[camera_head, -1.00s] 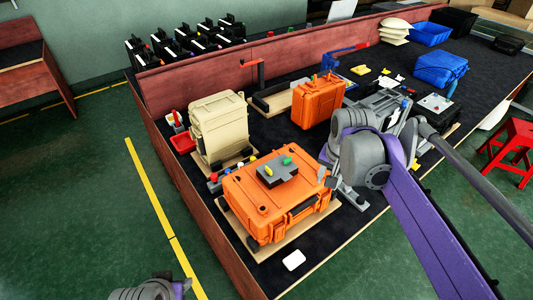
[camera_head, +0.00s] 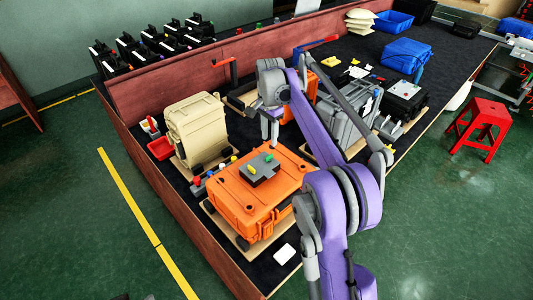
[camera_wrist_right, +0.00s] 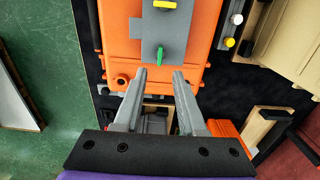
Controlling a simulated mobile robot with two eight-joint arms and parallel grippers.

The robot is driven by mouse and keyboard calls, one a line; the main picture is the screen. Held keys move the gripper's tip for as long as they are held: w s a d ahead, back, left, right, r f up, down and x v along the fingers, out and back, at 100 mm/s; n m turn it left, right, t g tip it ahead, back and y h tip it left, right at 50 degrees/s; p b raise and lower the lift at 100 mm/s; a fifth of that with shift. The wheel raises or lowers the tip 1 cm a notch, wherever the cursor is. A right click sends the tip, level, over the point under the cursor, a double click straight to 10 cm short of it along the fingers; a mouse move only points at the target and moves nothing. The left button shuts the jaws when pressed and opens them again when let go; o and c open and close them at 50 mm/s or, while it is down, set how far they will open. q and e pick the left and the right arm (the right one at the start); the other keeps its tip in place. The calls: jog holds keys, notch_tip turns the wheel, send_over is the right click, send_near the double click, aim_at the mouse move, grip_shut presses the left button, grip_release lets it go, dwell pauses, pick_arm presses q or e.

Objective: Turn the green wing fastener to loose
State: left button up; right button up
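The green wing fastener (camera_head: 269,157) stands on a dark grey block (camera_head: 259,171) on top of the orange case (camera_head: 237,196). A yellow wing fastener (camera_head: 249,169) is on the same block. In the right wrist view the green fastener (camera_wrist_right: 160,57) is a thin bar, roughly in line with the fingers and just beyond the gap between their tips. The yellow one (camera_wrist_right: 164,4) lies crosswise at the top edge. My right gripper (camera_wrist_right: 159,74) is open and empty; it also shows in the head view (camera_head: 271,138), beyond the block. My left gripper is not in view.
A beige case (camera_head: 196,128) and a red bin (camera_head: 161,148) stand left of the orange case. A grey case (camera_head: 335,128) stands to the right, with a second orange case (camera_head: 305,97) behind. A white pad (camera_head: 285,254) lies near the front edge.

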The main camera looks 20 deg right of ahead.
aim_at(269, 156)
notch_tip(269, 156, down, 8)
jog(key=shift+c, duration=0.2)
grip_shut()
dwell(0.4)
